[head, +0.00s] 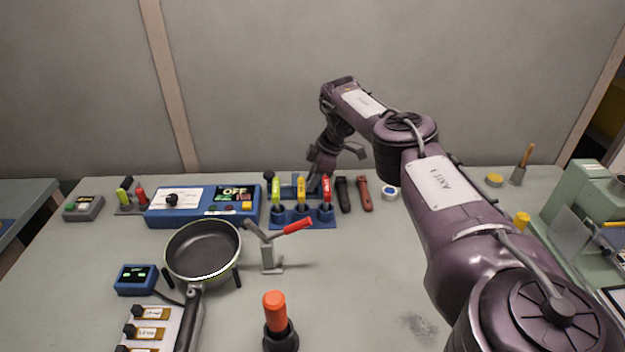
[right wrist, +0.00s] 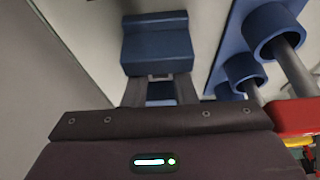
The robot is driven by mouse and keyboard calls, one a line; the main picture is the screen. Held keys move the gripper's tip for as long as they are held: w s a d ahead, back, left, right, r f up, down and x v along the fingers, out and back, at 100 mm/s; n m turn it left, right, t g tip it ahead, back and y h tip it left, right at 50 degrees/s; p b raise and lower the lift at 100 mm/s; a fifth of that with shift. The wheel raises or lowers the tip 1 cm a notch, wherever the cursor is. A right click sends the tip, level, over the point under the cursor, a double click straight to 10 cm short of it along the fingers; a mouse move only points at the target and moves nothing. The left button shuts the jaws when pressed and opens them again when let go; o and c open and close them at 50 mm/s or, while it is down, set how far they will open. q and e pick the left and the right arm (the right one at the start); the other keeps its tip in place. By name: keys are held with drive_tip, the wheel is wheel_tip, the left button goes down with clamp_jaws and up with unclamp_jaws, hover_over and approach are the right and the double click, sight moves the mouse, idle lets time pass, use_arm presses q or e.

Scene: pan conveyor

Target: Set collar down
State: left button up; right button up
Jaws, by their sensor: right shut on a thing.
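My right gripper (head: 312,184) reaches down behind the blue tool rack (head: 320,224) at the back of the table, partly hidden by the rack and its tools. In the right wrist view its two grey fingers (right wrist: 160,91) are shut on a blue block-shaped piece (right wrist: 158,48). Part of this blue piece (head: 299,179) shows behind the rack in the head view. I cannot tell for sure that it is the collar, nor whether it touches the table. The rack's blue rings (right wrist: 272,32) are close beside it, on the right in the right wrist view. My left gripper is out of view.
The rack holds green, yellow and red-handled tools. A pan (head: 203,250), a toggle clamp (head: 268,250) and an orange-topped stick (head: 276,318) stand in front. A blue control box (head: 205,208) reading OFF is to the left. Two dark and red handles (head: 364,194) lie right of the rack.

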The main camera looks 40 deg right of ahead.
drive_tip(key=o, duration=0.9)
drive_tip(key=shift+f, duration=0.1)
drive_tip(key=shift+o, duration=0.2)
drive_tip(key=v, duration=0.6)
drive_tip(key=shift+d+r, duration=0.1)
drive_tip(key=shift+r, duration=0.2)
drive_tip(key=p+v, duration=0.2)
drive_tip(key=v, duration=0.3)
drive_tip(key=shift+s+r, duration=0.15)
drive_tip(key=shift+r, duration=0.1)
